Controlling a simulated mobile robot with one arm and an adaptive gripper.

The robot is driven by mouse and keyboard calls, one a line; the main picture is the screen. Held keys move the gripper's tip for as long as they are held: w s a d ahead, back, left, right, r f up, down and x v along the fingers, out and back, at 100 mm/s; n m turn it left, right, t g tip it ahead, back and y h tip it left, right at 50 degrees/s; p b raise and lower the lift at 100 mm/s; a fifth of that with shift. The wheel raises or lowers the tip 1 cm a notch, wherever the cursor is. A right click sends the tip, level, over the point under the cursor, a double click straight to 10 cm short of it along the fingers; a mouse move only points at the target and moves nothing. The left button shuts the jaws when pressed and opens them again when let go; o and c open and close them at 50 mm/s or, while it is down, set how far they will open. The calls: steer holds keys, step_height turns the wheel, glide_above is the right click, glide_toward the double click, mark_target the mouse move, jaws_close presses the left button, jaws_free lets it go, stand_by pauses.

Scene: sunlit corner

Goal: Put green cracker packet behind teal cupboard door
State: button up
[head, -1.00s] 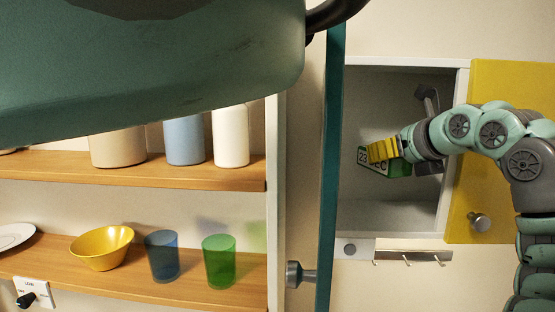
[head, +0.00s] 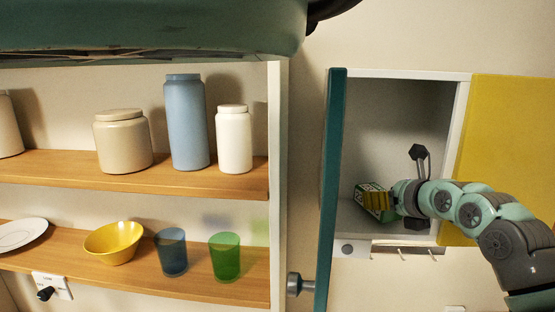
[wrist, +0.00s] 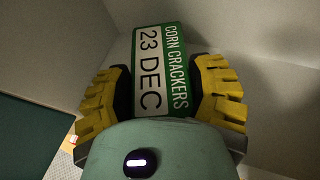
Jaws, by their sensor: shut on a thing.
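The green and white cracker packet (head: 371,200) is inside the cupboard, low down near its floor. My gripper (head: 376,203) is shut on it, its yellow fingers on either side. In the wrist view, the packet (wrist: 160,75) reads "CORN CRACKERS" and "23 DEC" and sits between the yellow fingers of my gripper (wrist: 163,98). The teal cupboard door (head: 331,180) stands wide open, seen nearly edge-on at the left of the opening. I cannot tell whether the packet touches the cupboard floor.
A yellow door (head: 505,150) is right of the opening. A hook rail (head: 405,252) is below it. Left, shelves hold jars (head: 187,125), a yellow bowl (head: 113,243), a blue cup (head: 171,252) and a green cup (head: 225,256). The cupboard interior (head: 385,110) looks otherwise empty.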

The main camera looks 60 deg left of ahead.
steer(key=shift+s+f, duration=0.1)
steer(key=shift+f, duration=0.5)
steer(key=shift+f, duration=0.15)
steer(key=o, duration=1.4)
steer(key=shift+r, duration=0.25)
steer(key=shift+d+b, duration=0.5)
steer(key=shift+d, duration=0.05)
steer(key=shift+b+v, duration=2.1)
steer(key=shift+v, duration=1.15)
steer(key=shift+s+a, duration=0.1)
steer(key=shift+s, duration=0.05)
